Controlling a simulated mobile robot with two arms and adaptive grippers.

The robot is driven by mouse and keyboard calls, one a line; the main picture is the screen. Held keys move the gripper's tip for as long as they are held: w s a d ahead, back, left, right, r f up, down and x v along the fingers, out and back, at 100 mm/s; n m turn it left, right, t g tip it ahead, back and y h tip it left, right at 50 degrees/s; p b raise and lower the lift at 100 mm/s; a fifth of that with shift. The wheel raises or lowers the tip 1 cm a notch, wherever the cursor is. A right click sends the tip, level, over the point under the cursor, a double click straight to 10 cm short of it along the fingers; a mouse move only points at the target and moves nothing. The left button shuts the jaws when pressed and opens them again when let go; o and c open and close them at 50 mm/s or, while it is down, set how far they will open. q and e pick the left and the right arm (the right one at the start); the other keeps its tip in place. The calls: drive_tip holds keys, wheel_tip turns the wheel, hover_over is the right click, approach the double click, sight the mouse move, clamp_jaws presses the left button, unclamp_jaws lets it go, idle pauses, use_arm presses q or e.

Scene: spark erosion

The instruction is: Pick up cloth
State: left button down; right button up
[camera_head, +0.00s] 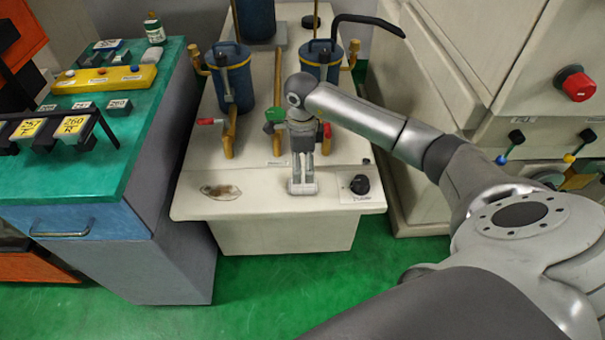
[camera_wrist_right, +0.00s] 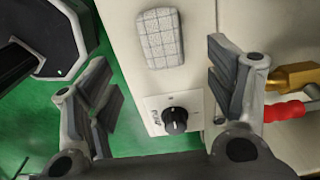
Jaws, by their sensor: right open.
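The cloth (camera_wrist_right: 162,38) is a small, pale grey, checked piece lying flat on the cream machine top in the right wrist view. It lies beside the black dial. My right gripper (camera_wrist_right: 162,78) is open and empty, with its two fingers apart and the cloth beyond them, near the upper middle. In the head view my right gripper (camera_head: 303,168) points down over the front of the machine top. It hides part of that surface, and the cloth is hard to tell apart there. My left gripper is not in view.
The black dial (camera_head: 360,185) sits on a plate to the right of the gripper. A brownish patch (camera_head: 221,191) lies left. Blue canisters (camera_head: 232,78) and yellow pipes with red handles stand behind. A green-topped bench (camera_head: 80,180) is at left.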

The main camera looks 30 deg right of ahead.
drive_tip(key=f+b, duration=0.5)
drive_tip(key=f, duration=0.3)
drive_tip(key=shift+w+f, duration=0.2)
drive_tip(key=shift+r, duration=0.15)
drive_tip(key=c, duration=1)
drive_tip(key=shift+r+p, duration=0.55)
wheel_tip(320, 180, up, 2)
drive_tip(key=shift+r+p, duration=0.2)
drive_tip(key=shift+p, duration=0.6)
drive_tip(key=s+a+r+p, duration=0.1)
drive_tip(key=s+r+p, duration=0.2)
drive_tip(key=s, duration=0.1)
drive_tip(key=s+a+r+p, duration=0.1)
drive_tip(key=s+r+p, duration=0.2)
drive_tip(key=s+p, duration=0.1)
drive_tip(key=s+a+r+p, duration=0.1)
drive_tip(key=s+r+p, duration=0.2)
drive_tip(key=s, duration=0.2)
drive_tip(key=shift+s+r+p, duration=0.25)
drive_tip(key=shift+s+p, duration=0.05)
drive_tip(key=shift+s, duration=0.1)
